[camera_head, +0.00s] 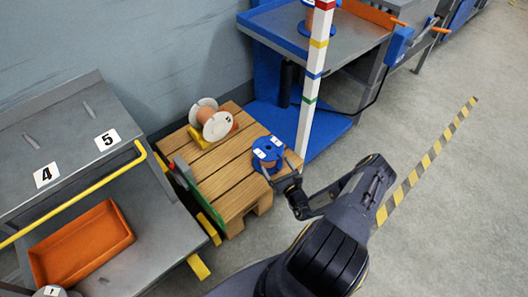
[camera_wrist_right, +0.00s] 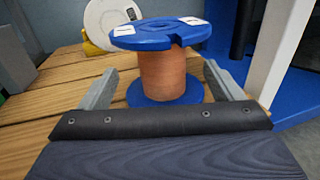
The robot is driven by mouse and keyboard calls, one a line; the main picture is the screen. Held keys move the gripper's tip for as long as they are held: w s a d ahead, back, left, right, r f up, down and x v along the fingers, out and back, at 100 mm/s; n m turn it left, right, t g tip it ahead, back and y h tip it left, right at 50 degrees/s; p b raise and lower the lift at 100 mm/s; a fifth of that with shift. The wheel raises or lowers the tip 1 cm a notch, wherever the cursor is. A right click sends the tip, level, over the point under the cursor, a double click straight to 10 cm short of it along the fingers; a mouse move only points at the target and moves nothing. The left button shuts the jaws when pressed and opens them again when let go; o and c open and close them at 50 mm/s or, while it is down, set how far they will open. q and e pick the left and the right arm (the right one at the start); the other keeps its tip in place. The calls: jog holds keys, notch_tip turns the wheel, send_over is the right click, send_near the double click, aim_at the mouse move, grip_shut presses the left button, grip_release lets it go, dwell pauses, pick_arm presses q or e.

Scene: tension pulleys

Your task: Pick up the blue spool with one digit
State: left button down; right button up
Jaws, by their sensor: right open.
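The blue spool (camera_head: 267,148) stands upright on the wooden pallet (camera_head: 232,193), near its right corner. In the right wrist view the spool (camera_wrist_right: 168,76) has blue flanges, copper-coloured winding and two white labels on top. Their marks are too small to read surely. My right gripper (camera_head: 281,173) is open at the near side of the spool. In the wrist view its two fingers (camera_wrist_right: 161,68) point toward the spool, one to each side, with gaps between. My left gripper is not in view.
A white post with coloured bands (camera_head: 311,95) rises close right of the blue spool. A grey bench with an orange tray (camera_head: 84,243) stands left. Floor at right is clear.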

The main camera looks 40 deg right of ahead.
aim_at(268, 153)
jog(key=shift+w+d+f, duration=0.1)
jog(key=shift+w+f, duration=0.15)
jog(key=shift+w, duration=0.35)
jog(key=w+b, duration=0.1)
jog(key=w, duration=0.2)
jog(key=w+d+b, duration=0.1)
jog(key=w+b, duration=0.1)
jog(key=w, duration=0.1)
jog(key=shift+w+d, duration=0.15)
jog(key=shift+w, duration=0.25)
jog(key=shift+w+r, duration=0.1)
jog(key=shift+r, duration=0.05)
jog(key=c, duration=1.5)
jog(key=shift+o, duration=0.2)
jog(key=shift+r, duration=0.1)
